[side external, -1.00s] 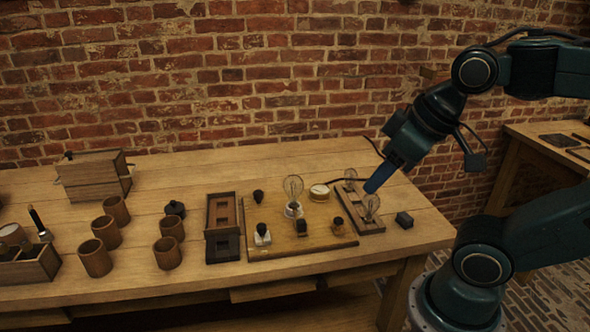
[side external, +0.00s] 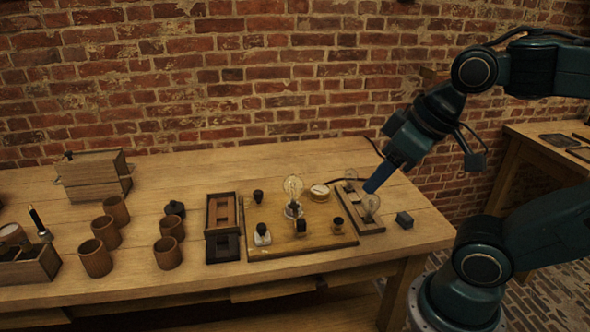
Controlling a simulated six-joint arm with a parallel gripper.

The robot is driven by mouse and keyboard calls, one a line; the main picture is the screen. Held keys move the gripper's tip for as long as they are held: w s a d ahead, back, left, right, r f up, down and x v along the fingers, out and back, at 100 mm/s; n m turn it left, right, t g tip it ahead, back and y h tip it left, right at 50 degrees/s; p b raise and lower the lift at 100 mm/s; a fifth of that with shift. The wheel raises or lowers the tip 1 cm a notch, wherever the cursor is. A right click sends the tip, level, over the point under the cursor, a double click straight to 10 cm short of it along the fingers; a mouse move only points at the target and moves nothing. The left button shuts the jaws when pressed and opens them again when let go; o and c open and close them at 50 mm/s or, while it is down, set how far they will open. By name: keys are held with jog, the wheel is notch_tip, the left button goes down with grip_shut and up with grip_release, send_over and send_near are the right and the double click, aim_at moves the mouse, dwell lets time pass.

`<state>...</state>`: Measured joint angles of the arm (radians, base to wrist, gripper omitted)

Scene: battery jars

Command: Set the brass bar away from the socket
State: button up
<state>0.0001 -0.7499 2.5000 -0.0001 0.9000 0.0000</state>
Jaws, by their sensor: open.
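A clear bulb (side external: 293,186) stands upright in a pale round socket (side external: 293,210) on the wooden board (side external: 270,243). I cannot pick out the brass bar for certain; several small dark and pale parts sit on the board, too small to tell apart. My gripper (side external: 372,187) is open, pointing down and left at the right side of the bench, over or beside a narrow wooden rack (side external: 374,229) with bulbs in it. It partly covers the rack, and nothing shows in its jaws.
A dark tray (side external: 207,222) with brown slots lies left of the board. Several brown cups (side external: 95,262), a black lidded jar (side external: 175,209) and a wooden box (side external: 92,172) stand further left. The bench's back middle is clear.

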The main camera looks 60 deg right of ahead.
jog(key=shift+c, duration=0.2)
jog(key=m+g, duration=0.6)
jog(key=m, duration=0.3)
send_over(301, 221)
notch_tip(301, 221, down, 13)
jog(key=shift+r, duration=0.15)
jog(key=shift+f, duration=6.85)
jog(key=shift+c, duration=0.2)
